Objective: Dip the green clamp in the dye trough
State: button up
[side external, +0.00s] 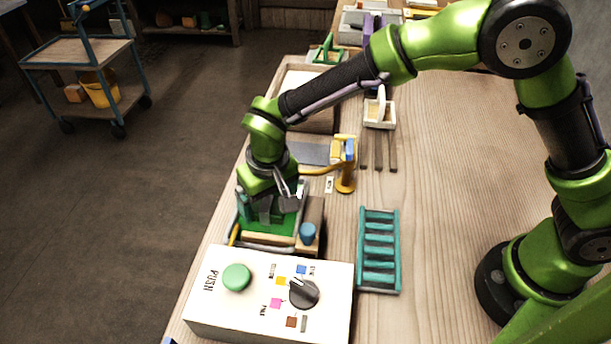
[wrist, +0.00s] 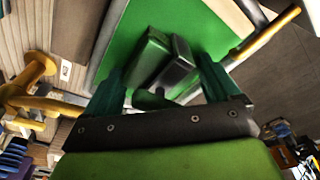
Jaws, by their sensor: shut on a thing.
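The dye trough (side external: 256,229) stands near the table's left edge in the side view, with bright green inside. In the wrist view its green (wrist: 212,28) fills the space beyond my fingers.
A white control box (side external: 215,285) with a green button and dark knob stands in front of the trough. A yellow post (side external: 346,178) stands close behind. The right of the table is mostly clear.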

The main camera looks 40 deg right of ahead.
jog(key=shift+r, duration=2.2)
